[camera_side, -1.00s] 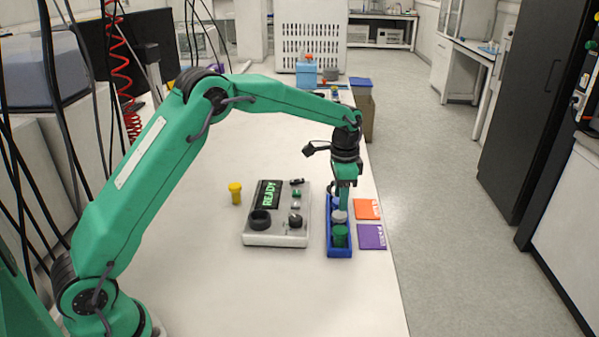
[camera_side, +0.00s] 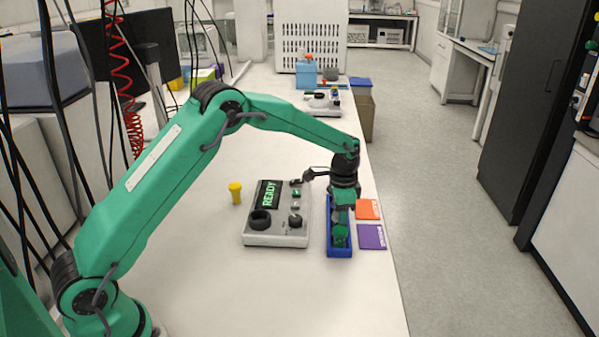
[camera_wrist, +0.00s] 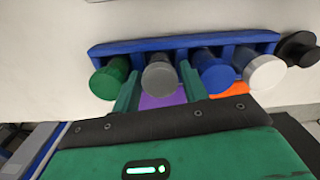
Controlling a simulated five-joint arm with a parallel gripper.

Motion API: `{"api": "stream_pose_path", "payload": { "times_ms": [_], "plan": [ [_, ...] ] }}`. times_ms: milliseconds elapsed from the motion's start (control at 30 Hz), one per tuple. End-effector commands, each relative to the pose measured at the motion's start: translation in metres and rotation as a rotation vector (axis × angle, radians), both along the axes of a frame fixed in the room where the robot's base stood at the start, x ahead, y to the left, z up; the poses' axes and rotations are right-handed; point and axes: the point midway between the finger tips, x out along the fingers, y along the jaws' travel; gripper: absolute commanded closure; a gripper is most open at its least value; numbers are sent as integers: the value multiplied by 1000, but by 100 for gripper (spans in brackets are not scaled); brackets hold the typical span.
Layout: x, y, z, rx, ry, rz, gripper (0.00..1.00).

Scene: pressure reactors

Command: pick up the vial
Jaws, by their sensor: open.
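A blue rack (camera_wrist: 180,42) holds a row of capped vials: a green vial (camera_wrist: 110,78), a grey vial (camera_wrist: 158,75), a blue vial (camera_wrist: 214,74) and a white vial (camera_wrist: 264,71). My gripper (camera_wrist: 158,72) is open, with one finger on each side of the grey vial, between it and the green and blue vials. I cannot tell whether the fingers touch it. In the side view my gripper (camera_side: 340,222) is low over the rack (camera_side: 340,253), just behind the green vial (camera_side: 340,237), and hides most of the other vials.
A reactor (camera_side: 263,238) with knobs and a READY display stands just left of the rack. A yellow vial (camera_side: 235,193) stands left of it. An orange mat (camera_side: 368,209) and a purple mat (camera_side: 371,237) lie right of the rack. A black round thing (camera_wrist: 298,48) is at the rack's end.

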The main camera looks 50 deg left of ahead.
Motion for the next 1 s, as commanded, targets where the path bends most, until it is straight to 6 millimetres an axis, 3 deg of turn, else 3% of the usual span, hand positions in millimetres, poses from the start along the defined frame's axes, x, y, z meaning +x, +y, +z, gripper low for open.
{"api": "stream_pose_path", "payload": {
  "times_ms": [533, 567, 733, 1000],
  "plan": [
    [0, 0, -3, 0, -1, 0, 57],
    [0, 0, -3, 0, -1, 0, 59],
    [0, 0, -3, 0, -1, 0, 90],
    [0, 0, -2, 0, -1, 0, 90]
  ]
}}
